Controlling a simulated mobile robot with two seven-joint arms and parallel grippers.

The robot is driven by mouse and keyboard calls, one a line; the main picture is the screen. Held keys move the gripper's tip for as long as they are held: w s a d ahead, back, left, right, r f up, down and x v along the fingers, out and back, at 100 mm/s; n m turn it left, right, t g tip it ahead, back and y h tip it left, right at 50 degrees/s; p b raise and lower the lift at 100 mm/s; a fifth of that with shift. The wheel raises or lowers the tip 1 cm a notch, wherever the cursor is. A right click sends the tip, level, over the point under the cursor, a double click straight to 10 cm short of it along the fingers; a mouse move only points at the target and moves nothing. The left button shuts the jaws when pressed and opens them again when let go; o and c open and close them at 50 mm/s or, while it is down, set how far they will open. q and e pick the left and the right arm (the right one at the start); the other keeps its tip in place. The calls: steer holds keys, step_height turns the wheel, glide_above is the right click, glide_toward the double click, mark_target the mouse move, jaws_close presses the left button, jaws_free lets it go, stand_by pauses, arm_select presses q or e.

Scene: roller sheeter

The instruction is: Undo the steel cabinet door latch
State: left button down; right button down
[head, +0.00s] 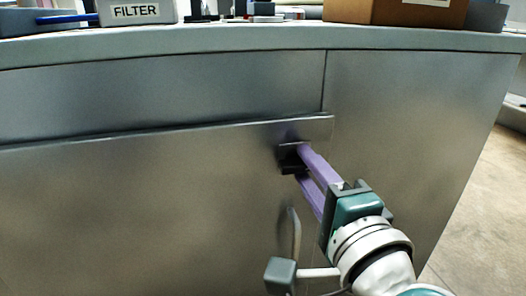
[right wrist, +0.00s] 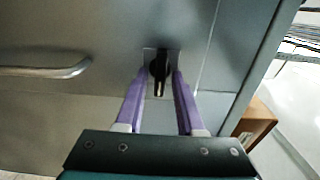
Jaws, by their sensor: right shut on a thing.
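The steel cabinet door (head: 130,200) fills the lower left of the head view. Its small black latch (head: 288,158) sits on a plate near the door's upper right corner. In the right wrist view the dark latch (right wrist: 159,68) points along the gap between the fingers. My right gripper (head: 302,162), with purple fingers, reaches in from the lower right and is shut on the latch; the fingers partly hide it in the head view. In the right wrist view the right gripper's fingertips (right wrist: 163,77) flank the latch. My left gripper is not in view.
A curved metal handle (head: 295,232) stands out from the door below the latch. The countertop (head: 250,38) above carries a box marked FILTER (head: 138,12) and a brown box (head: 395,12). Open floor (head: 485,215) lies to the right of the cabinet.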

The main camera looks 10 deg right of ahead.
stand_by(0.3)
steer(key=c, duration=0.9)
jaws_free()
steer(key=shift+o, duration=0.2)
steer(key=s+p, duration=0.1)
steer(key=s, duration=0.9)
steer(key=shift+d, duration=0.2)
